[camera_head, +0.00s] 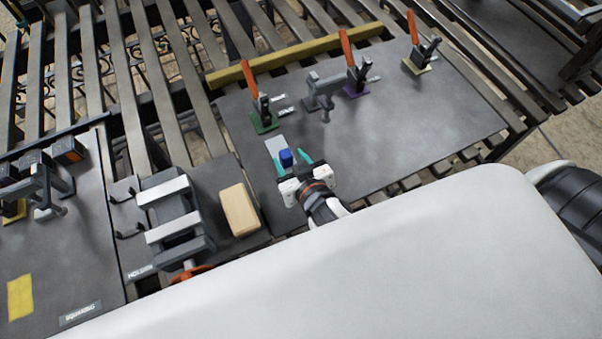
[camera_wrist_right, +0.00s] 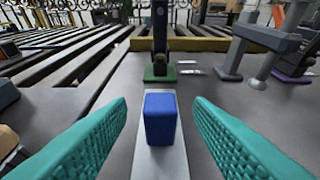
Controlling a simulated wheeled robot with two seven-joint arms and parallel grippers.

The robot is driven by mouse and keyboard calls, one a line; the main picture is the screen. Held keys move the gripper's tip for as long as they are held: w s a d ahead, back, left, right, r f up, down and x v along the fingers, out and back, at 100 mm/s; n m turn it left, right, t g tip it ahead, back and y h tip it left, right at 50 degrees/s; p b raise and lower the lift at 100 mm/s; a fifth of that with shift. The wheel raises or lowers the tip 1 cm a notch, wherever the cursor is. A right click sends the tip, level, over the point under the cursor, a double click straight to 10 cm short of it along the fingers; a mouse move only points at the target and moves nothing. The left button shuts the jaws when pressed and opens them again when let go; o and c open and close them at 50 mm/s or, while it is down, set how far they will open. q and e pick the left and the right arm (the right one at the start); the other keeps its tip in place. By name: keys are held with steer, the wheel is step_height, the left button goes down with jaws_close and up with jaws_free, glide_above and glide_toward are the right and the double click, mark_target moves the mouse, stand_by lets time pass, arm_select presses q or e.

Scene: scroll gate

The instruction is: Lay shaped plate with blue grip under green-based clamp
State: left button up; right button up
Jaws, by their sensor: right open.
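The plate (camera_head: 274,146) is a flat light-grey piece with a blue grip (camera_head: 286,157) standing on it. It lies on the dark board, in front of the green-based clamp (camera_head: 264,119), whose orange handle points up. In the right wrist view the plate (camera_wrist_right: 160,112) points toward the clamp's green base (camera_wrist_right: 160,74), with a gap between them. My right gripper (camera_head: 301,162) is open; its teal fingers stand on either side of the blue grip (camera_wrist_right: 160,118) without touching it. Part of the plate is hidden by the gripper. My left gripper is not in view.
A purple-based clamp (camera_head: 355,88) and a yellow-based clamp (camera_head: 418,64) stand farther right. A grey fixture (camera_head: 322,92) stands right of the green-based clamp. A yellow bar (camera_head: 295,57) runs behind. A vise (camera_head: 173,215) and a wooden block (camera_head: 239,209) lie left. The board's middle right is clear.

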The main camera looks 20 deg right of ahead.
steer(key=b+v, duration=0.1)
steer(key=v, duration=0.5)
steer(key=shift+s+r, duration=0.15)
steer(key=shift+s, duration=0.2)
stand_by(0.9)
